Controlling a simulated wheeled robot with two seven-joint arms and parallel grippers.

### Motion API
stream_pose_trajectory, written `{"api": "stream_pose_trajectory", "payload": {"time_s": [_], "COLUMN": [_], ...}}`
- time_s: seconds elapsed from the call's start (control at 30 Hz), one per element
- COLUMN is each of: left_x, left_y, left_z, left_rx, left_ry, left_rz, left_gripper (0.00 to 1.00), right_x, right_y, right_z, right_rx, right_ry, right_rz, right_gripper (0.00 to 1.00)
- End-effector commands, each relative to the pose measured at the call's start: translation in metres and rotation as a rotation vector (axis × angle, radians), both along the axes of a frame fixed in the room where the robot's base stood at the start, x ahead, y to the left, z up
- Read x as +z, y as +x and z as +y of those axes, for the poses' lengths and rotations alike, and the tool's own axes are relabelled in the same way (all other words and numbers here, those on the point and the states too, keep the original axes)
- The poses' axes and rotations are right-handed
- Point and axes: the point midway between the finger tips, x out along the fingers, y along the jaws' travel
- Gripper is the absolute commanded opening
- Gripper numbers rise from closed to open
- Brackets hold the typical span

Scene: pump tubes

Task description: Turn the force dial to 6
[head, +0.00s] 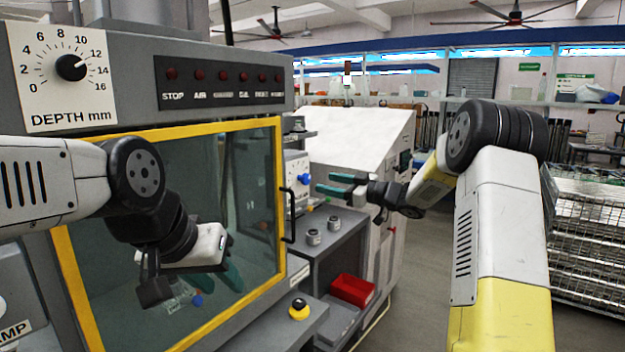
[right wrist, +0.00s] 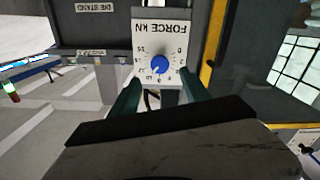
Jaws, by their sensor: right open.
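The force dial is a blue knob (right wrist: 159,65) on a white plate (right wrist: 160,32) marked FORCE kN, upside down in the right wrist view. A small pale mark shows on the knob, but its reading is too small to tell. In the head view the blue knob (head: 304,179) is small, on a white panel beyond the yellow-framed door. My right gripper (head: 326,183) is open and empty, its teal fingers pointing at the dial. In the right wrist view the fingers flank the line to the knob, apart from it. My left gripper (head: 226,287) hangs before the door window; its opening is unclear.
A DEPTH mm dial (head: 71,67) and a row of red buttons (head: 220,75) sit on the near machine. The yellow-framed door (head: 279,200) has a dark handle (head: 289,215). Grey cylinders (head: 313,237), a red bin (head: 352,289) and a yellow-based button (head: 299,310) are lower right.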

Motion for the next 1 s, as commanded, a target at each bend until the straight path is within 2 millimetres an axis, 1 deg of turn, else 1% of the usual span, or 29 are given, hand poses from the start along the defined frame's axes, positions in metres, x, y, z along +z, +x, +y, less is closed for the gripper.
{"api": "stream_pose_trajectory", "payload": {"time_s": [0.03,0.2,0.4,0.53,0.77,0.8,0.87,0.9,0.97,1.0], "left_x": [0.0,0.0,0.0,0.0,0.0,0.0,0.0,0.0,0.0,0.0], "left_y": [0.0,0.0,0.0,0.0,0.0,0.0,0.0,0.0,0.0,0.0], "left_z": [0.0,0.0,0.0,0.0,0.0,0.0,0.0,0.0,0.0,0.0], "left_rx": [0.0,0.0,0.0,0.0,0.0,0.0,0.0,0.0,0.0,0.0], "left_ry": [0.0,0.0,0.0,0.0,0.0,0.0,0.0,0.0,0.0,0.0], "left_rz": [0.0,0.0,0.0,0.0,0.0,0.0,0.0,0.0,0.0,0.0], "left_gripper": [0.36,0.36,0.36,0.36,0.36,0.36,0.36,0.36,0.36,0.36], "right_x": [0.001,0.0,0.001,0.001,0.001,0.001,0.001,0.001,0.001,0.001], "right_y": [0.004,0.02,0.036,0.04,0.04,0.04,0.04,0.04,0.04,0.04], "right_z": [0.007,0.031,0.05,0.055,0.056,0.056,0.056,0.056,0.056,0.056], "right_rx": [0.002,0.001,-0.001,-0.003,-0.004,-0.004,-0.004,-0.004,-0.004,-0.004], "right_ry": [0.001,0.0,0.0,0.001,0.0,0.0,0.0,0.0,0.0,0.0], "right_rz": [-0.002,-0.001,0.0,0.0,0.0,0.0,0.0,0.0,0.0,0.0], "right_gripper": [0.55,0.55,0.55,0.55,0.55,0.51,0.4,0.32,0.2,0.12]}}
